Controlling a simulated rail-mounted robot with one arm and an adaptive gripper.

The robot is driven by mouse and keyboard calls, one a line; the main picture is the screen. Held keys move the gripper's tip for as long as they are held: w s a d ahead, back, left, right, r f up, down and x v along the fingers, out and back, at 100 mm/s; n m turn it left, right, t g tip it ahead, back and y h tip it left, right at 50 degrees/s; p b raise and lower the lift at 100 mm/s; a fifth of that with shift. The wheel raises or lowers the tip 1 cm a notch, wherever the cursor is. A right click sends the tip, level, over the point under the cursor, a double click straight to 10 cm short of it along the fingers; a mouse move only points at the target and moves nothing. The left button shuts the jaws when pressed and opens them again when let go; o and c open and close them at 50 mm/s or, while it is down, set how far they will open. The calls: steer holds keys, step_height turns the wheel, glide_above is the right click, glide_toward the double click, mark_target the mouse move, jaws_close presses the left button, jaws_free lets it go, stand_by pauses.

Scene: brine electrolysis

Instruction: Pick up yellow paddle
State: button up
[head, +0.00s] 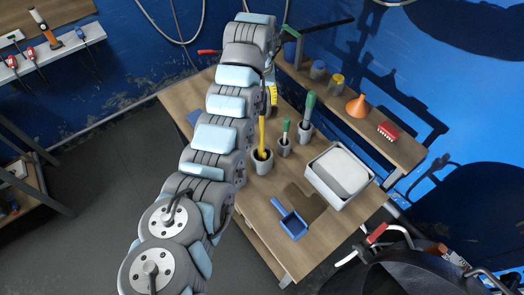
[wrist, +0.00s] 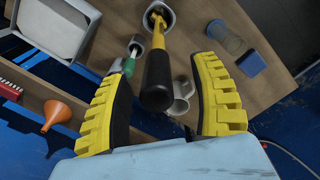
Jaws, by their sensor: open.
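The yellow paddle (head: 262,133) stands upright in a grey cup (head: 262,167) on the wooden table, left of the green-handled tools. In the wrist view, its yellow shaft (wrist: 159,38) ends in a thick black grip (wrist: 158,80) pointing toward me. My gripper (wrist: 162,72) is open, with its yellow ridged fingers on either side of the black grip and clear gaps on both sides. How far the grip reaches in between the fingers is hard to tell. In the head view my gripper (head: 271,95) is partly hidden behind my arm, close to the paddle's top.
Green-handled tools stand in cups (head: 284,147) (head: 304,133) beside the paddle. A grey-white tray (head: 352,203) and a blue dustpan-like scoop (head: 292,223) are on the table. A shelf behind holds an orange funnel (head: 358,106) and a red rack (head: 388,131).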

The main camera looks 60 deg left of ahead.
mark_target(262, 110)
steer(key=shift+w+f, duration=0.2)
steer(key=shift+f, duration=0.65)
steer(key=shift+w+f+p, duration=0.15)
steer(key=shift+f+p, duration=0.7)
steer(key=shift+f, duration=0.95)
jaws_close()
